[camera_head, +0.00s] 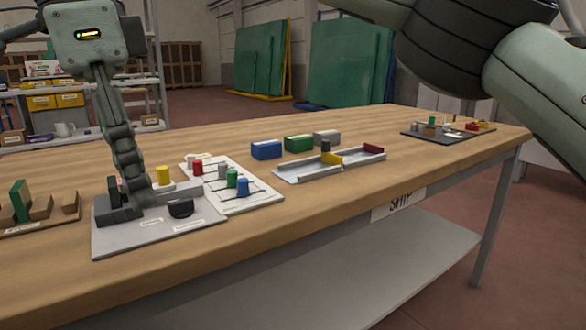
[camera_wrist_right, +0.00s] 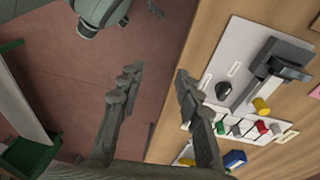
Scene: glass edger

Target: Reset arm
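Large links of my own arm fill the head view's upper right.
Beside the plate is a white rack (camera_head: 256,196) with coloured pegs. Blue (camera_head: 266,150), green (camera_head: 299,143) and grey blocks stand behind a metal tray (camera_head: 300,174). A wooden holder (camera_head: 40,222) is at left, a dark tray (camera_head: 436,135) at the far right. The front table strip is clear.

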